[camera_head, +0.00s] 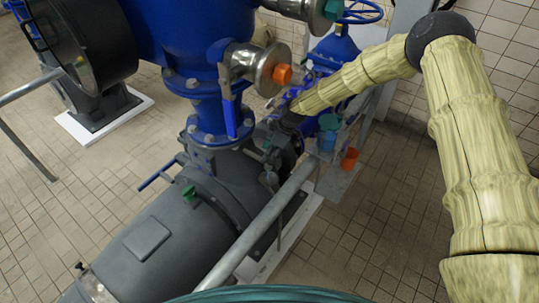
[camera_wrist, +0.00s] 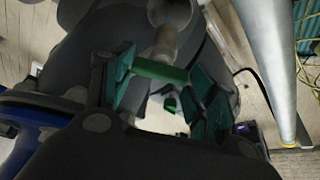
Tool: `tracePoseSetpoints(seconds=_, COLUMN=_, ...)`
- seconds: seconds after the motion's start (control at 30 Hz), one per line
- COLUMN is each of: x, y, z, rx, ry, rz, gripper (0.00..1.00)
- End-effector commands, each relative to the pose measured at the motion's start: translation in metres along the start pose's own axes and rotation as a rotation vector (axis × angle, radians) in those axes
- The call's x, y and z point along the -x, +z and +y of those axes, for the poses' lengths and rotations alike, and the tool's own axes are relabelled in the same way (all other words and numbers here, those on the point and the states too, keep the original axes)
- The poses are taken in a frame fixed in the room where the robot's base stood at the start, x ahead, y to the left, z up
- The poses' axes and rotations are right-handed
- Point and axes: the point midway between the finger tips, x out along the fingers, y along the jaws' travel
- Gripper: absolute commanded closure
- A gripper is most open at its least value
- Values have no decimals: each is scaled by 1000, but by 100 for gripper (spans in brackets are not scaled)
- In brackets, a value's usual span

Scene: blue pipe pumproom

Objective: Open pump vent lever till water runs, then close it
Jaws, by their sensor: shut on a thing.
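My gripper (camera_wrist: 164,80) is shut on a green vent lever (camera_wrist: 160,71), which lies crosswise between its green-padded fingers in the wrist view. The lever sits on a pale metal valve stem (camera_wrist: 166,42) coming from the grey pump body. In the head view my gripper (camera_head: 273,142) is beside the blue flange, above the grey pump (camera_head: 165,245); the lever is too small and covered there to make out. I cannot make out any running water in either view.
A grey handrail pipe (camera_head: 262,226) runs along the pump's right side, close to my arm; it also shows in the wrist view (camera_wrist: 268,65). Tiled floor (camera_head: 385,225) is open at right.

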Motion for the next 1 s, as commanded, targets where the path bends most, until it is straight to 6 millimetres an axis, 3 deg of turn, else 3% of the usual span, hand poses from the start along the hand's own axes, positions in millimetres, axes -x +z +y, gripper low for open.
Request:
tracePoseSetpoints(seconds=0.6, x=-2, y=0, z=-2, rx=-426, ry=180, rz=-1, gripper=67)
tracePoseSetpoints(seconds=1.0, x=0, y=-1, z=-2, rx=-533, ry=222, rz=0, gripper=67)
